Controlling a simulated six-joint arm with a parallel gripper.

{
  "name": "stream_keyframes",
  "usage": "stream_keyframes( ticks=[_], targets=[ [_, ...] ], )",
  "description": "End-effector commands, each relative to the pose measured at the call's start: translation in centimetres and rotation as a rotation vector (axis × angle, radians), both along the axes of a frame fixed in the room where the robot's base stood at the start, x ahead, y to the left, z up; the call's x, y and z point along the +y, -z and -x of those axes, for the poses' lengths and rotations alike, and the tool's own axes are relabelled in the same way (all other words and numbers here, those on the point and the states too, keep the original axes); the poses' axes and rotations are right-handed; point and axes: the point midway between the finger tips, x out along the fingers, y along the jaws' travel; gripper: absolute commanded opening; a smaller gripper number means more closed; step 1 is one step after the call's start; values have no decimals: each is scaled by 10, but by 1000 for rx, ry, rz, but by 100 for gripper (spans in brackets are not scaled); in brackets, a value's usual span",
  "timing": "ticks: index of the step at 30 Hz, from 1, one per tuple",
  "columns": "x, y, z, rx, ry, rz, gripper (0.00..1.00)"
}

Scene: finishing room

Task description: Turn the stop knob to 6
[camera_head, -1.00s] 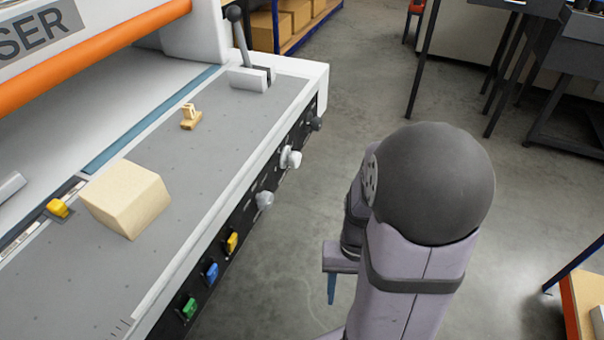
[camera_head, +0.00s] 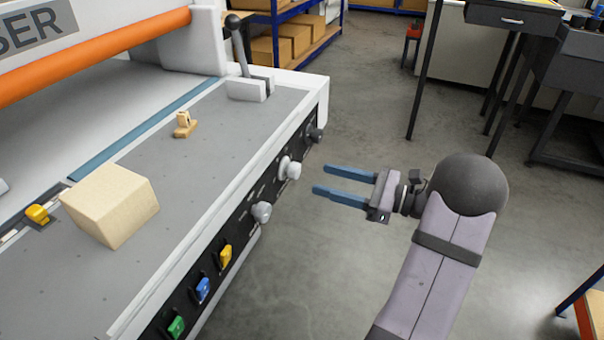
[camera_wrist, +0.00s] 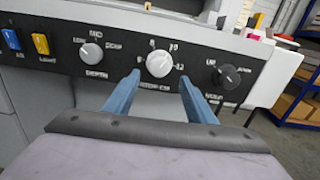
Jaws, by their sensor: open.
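The stop knob (camera_wrist: 159,64) is the white middle dial on the black front panel, with printed numbers around its upper side. Its pointer is too small to read surely. In the head view the white knob (camera_head: 290,168) sticks out from the machine's front. My gripper (camera_head: 322,179) is open and empty, pointing at the panel, with its blue fingers apart from the knob by a small gap. In the wrist view the gripper (camera_wrist: 161,78) has one fingertip low on each side of the knob.
A grey depth knob (camera_wrist: 91,54) is left of the stop knob and a black knob (camera_wrist: 228,76) right of it. Yellow (camera_head: 225,255), blue (camera_head: 203,289) and green (camera_head: 176,326) switches line the panel. A wooden block (camera_head: 112,207) lies on the bed. Floor before the panel is clear.

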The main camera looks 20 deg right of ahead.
Motion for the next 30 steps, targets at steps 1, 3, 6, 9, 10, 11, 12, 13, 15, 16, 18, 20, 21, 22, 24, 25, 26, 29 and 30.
stream_keyframes(
  ticks=[1,3,6,9,10,11,12,13,15,16,18,20,21,22,24,25,26,29,30],
  targets=[
    [1,-1,1,11,-4,-17,50],
    [1,-1,1,25,-4,-28,50],
    [1,0,0,29,-4,-30,50],
    [4,0,-2,29,-5,-29,50],
    [6,0,-3,30,-6,-28,50],
    [7,0,-5,30,-6,-28,50],
    [10,0,-8,29,-6,-29,50],
    [12,0,-10,28,-6,-28,50],
    [19,1,-15,29,-8,-27,50],
    [21,1,-18,29,-7,-27,50],
    [28,1,-25,29,-8,-27,50],
    [34,1,-31,29,-7,-27,50],
    [37,1,-34,30,-7,-27,50],
    [40,1,-37,30,-7,-27,50],
    [45,1,-42,29,-7,-27,50],
    [46,1,-44,29,-6,-27,50],
    [48,1,-45,30,-6,-27,50],
    [52,1,-49,30,-5,-27,50],
    [52,1,-50,30,-4,-27,50]
  ],
)
